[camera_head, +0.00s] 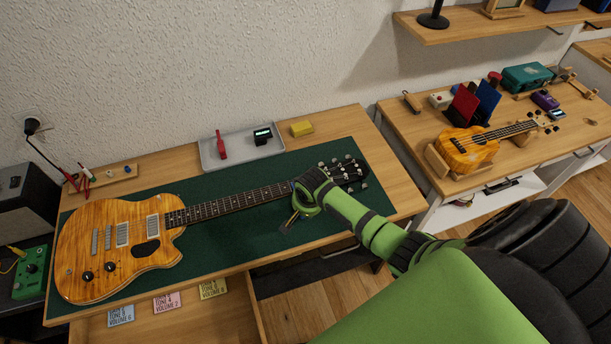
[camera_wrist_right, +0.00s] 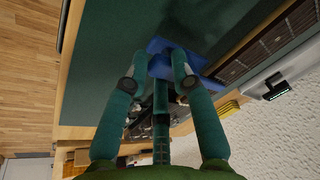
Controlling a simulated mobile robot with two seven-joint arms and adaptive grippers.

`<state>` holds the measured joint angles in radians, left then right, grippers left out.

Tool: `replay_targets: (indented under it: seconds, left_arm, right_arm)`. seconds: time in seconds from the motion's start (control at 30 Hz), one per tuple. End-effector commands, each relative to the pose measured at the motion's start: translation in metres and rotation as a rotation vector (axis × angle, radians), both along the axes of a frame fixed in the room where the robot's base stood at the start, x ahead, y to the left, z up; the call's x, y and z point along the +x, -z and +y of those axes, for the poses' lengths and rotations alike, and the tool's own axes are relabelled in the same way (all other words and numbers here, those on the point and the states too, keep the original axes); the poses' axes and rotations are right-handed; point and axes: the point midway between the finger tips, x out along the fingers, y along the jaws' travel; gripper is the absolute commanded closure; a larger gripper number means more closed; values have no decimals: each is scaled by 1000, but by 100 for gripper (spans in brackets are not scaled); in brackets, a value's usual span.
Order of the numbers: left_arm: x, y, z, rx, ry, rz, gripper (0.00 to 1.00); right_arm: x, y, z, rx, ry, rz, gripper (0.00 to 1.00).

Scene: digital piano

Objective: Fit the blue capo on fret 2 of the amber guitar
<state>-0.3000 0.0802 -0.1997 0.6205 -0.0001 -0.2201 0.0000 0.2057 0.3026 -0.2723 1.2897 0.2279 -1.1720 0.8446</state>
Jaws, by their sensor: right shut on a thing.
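The amber guitar (camera_head: 120,245) lies on a dark green mat, body at the left and headstock (camera_head: 340,172) at the right. Its neck (camera_head: 225,205) also shows in the right wrist view (camera_wrist_right: 265,48). My right gripper (camera_wrist_right: 160,70) is shut on the blue capo (camera_wrist_right: 185,57). In the head view my right gripper (camera_head: 297,208) is at the near side of the neck, close to the headstock end. The capo is mostly hidden there by the gripper. I cannot tell whether the capo touches the neck. My left gripper is not in view.
Behind the guitar are a grey tray (camera_head: 243,146) with a red item (camera_head: 221,146) and a black device (camera_head: 262,136), and a yellow block (camera_head: 302,128). Cards (camera_head: 167,302) lie in front. A small guitar (camera_head: 470,150) rests on the right-hand table. The mat near the gripper is clear.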

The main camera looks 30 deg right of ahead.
Motion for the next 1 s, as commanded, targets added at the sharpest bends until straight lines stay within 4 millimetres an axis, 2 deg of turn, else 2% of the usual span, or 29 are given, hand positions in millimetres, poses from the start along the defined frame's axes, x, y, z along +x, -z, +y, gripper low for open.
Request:
replay_targets:
  seconds: [1.0]
  left_arm:
    - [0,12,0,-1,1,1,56]
  right_arm:
    - [21,0,-5,0,1,-1,100]
